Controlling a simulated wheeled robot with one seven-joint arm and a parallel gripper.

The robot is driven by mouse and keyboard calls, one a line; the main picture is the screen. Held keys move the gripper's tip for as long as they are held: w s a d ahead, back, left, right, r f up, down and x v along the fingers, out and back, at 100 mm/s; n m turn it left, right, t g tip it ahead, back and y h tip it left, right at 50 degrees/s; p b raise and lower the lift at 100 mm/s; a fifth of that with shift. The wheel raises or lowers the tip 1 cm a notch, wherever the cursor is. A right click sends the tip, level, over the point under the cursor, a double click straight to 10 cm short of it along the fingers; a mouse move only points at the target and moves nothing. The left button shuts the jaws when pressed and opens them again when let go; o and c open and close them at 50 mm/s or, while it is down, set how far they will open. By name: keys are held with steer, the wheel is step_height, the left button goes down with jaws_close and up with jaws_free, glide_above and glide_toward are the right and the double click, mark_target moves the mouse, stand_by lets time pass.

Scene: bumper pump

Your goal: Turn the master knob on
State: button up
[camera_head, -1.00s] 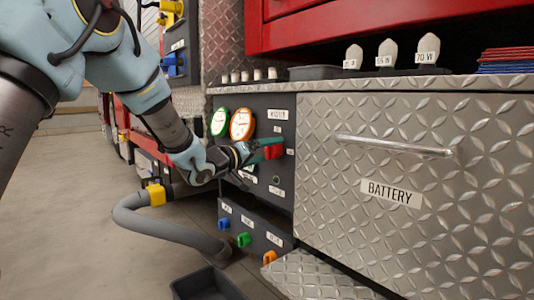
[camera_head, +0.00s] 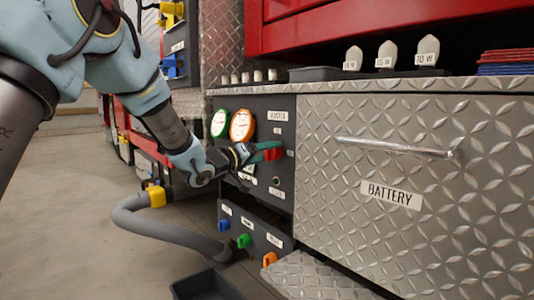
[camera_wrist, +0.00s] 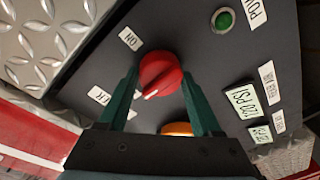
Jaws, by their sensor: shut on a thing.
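The red master knob (camera_head: 273,153) sits on the dark control panel (camera_head: 283,200), below the MASTER label (camera_head: 277,116). In the wrist view the red knob (camera_wrist: 160,70) is round, with a white mark on its lower-left edge. An ON label (camera_wrist: 130,39) lies to its upper left. My gripper (camera_head: 266,150) is at the panel, shut on the knob. In the wrist view the green fingers of my gripper (camera_wrist: 161,82) stand on the knob's left and right sides. Part of an orange thing (camera_wrist: 177,129) shows between the fingers below the knob.
Two gauges (camera_head: 241,124) are left of the knob. A round green button (camera_wrist: 223,19) is at upper right in the wrist view. The BATTERY drawer (camera_head: 480,190) with its handle is right of the panel. A grey hose (camera_head: 165,229) and small coloured valves (camera_head: 243,240) are below.

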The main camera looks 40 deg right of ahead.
steer(key=m, duration=0.4)
steer(key=shift+f+m+b, duration=0.15)
steer(key=shift+m+b, duration=0.15)
steer(key=shift+b, duration=0.1)
steer(key=m+b, duration=0.1)
steer(key=m, duration=0.3)
steer(key=shift+f+m+g+h+b, duration=0.1)
steer(key=shift+m+g+h+b, duration=0.2)
steer(key=shift+m+h, duration=0.1)
steer(key=m+b, duration=0.2)
steer(key=m, duration=0.3)
steer(key=shift+g, duration=0.4)
steer(key=shift+w+m+g+b, duration=0.1)
steer(key=shift+m+g+b, duration=0.2)
steer(key=shift+m+b, duration=1.45)
steer(key=shift+m+p, duration=0.65)
steer(key=shift+m, duration=0.1)
steer(key=o, duration=1.4)
steer(key=shift+a, duration=0.1)
steer(key=a+p, duration=0.1)
steer(key=a, duration=0.2)
steer(key=a+p, duration=0.1)
steer(key=a, duration=0.3)
steer(key=a+f+p, duration=0.1)
steer(key=a, duration=0.2)
steer(key=shift+w+a, duration=0.3)
